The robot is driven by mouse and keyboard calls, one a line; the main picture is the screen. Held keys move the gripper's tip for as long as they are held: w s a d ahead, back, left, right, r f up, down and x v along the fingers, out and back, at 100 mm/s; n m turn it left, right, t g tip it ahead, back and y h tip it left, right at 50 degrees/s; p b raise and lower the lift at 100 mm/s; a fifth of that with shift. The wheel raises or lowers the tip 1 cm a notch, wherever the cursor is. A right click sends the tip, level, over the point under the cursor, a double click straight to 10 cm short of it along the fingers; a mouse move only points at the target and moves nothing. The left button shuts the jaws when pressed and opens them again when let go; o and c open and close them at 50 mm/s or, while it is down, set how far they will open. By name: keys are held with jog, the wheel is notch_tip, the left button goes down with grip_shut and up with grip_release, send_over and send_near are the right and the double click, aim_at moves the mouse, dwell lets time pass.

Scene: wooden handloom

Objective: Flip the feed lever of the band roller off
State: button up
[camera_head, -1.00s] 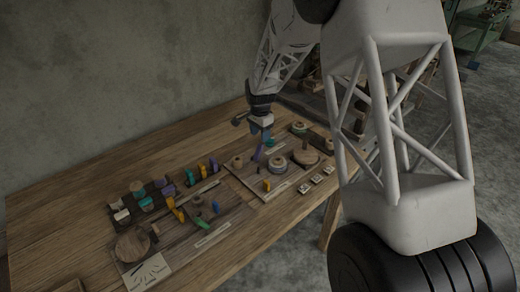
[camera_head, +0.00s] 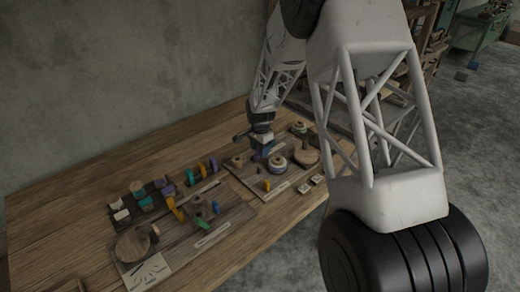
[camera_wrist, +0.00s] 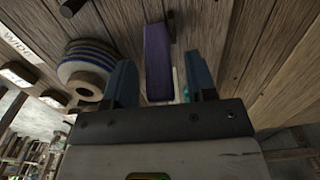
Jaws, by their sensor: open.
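A purple lever (camera_wrist: 158,55) stands up from the wooden board in the wrist view. My gripper (camera_wrist: 161,75) is open, with one blue finger on each side of the purple lever. In the head view my gripper (camera_head: 262,146) is low over the right-hand board (camera_head: 247,178) and largely hides this lever. A round spool with blue and pale bands (camera_wrist: 87,68) sits left of the left finger; it also shows in the head view (camera_head: 277,164). I cannot read which lever is labelled as the feed lever.
A yellow peg (camera_head: 267,185) and a wooden disc (camera_head: 305,157) are on the same board. Small pale labelled tiles (camera_head: 304,188) lie at the table edge. A left-hand board (camera_head: 180,240) carries several coloured levers. The table's far left is bare.

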aim_at(257, 154)
jog(key=shift+f, duration=0.1)
grip_shut()
dwell(0.3)
jog(key=shift+s+a+t+h, duration=0.15)
jog(key=shift+t+h, duration=0.15)
jog(key=shift+s+a+r+t+h, duration=0.15)
jog(key=shift+s+a+t+h, duration=0.2)
jog(key=shift+t+h, duration=0.4)
jog(key=shift+s+a+r+t+h, duration=0.15)
jog(key=shift+s+a+t+h, duration=0.15)
jog(key=shift+t+h, duration=0.45)
jog(key=shift+s+a+f+t+h, duration=0.1)
jog(key=shift+s+a+t+h, duration=0.25)
jog(key=shift+t+h, duration=0.4)
jog(key=shift+s+a+f+t+h, duration=0.1)
jog(key=shift+s+a+t+h, duration=0.2)
jog(key=shift+t+h, duration=0.45)
grip_release()
